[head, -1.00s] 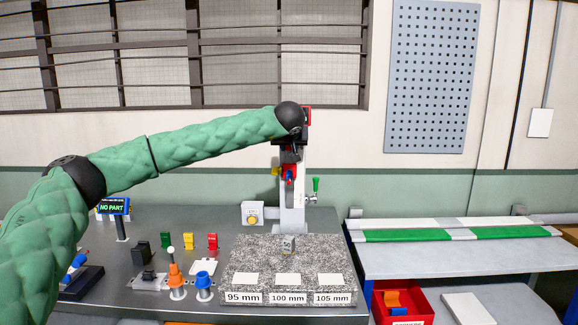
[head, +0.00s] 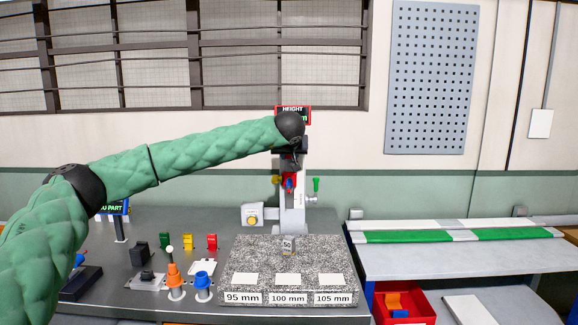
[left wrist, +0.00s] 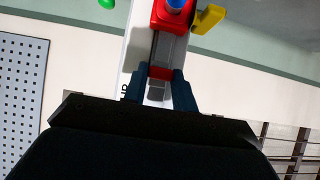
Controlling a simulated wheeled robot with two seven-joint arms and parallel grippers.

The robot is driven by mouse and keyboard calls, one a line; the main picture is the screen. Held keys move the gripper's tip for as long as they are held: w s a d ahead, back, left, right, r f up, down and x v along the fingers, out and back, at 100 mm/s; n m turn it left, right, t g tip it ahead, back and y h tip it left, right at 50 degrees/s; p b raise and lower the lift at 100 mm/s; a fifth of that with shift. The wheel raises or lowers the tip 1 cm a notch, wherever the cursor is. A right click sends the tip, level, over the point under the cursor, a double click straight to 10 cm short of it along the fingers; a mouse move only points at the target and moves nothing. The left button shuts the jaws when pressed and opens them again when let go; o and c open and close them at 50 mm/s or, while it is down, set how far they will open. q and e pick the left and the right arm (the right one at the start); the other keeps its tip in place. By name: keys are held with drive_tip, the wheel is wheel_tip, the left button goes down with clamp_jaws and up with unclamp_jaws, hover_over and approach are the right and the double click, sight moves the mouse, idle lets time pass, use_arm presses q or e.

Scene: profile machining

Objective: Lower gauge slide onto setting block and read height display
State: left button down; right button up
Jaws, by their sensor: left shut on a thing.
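My left gripper (head: 290,168) is shut on the gauge slide (head: 290,183), a red piece with a blue part, on the upright column (head: 298,212). In the left wrist view, the fingers (left wrist: 160,88) close on either side of a red piece of the slide, below the red-and-blue head (left wrist: 172,12). The setting block (head: 288,245), a small grey metal piece, sits on the speckled granite plate (head: 232,268), under the slide with a clear gap. The red-framed height display (head: 294,108) is mostly hidden behind my wrist; its reading cannot be made out. My right gripper is not in view.
White pads and labels 95 mm, 100 mm and 105 mm line the granite front. Left of it stand an orange holder (head: 174,278), a blue cup (head: 203,283) and coloured clips. A box with a yellow button (head: 252,216) is beside the column. A red bin (head: 402,302) is lower right.

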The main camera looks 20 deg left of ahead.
sight(290, 175)
use_arm(q)
drive_tip(key=shift+f, duration=0.1)
drive_tip(key=shift+f+b, duration=1)
drive_tip(key=shift+f, duration=0.45)
drive_tip(key=shift+f+b, duration=1)
drive_tip(key=shift+f, duration=0.65)
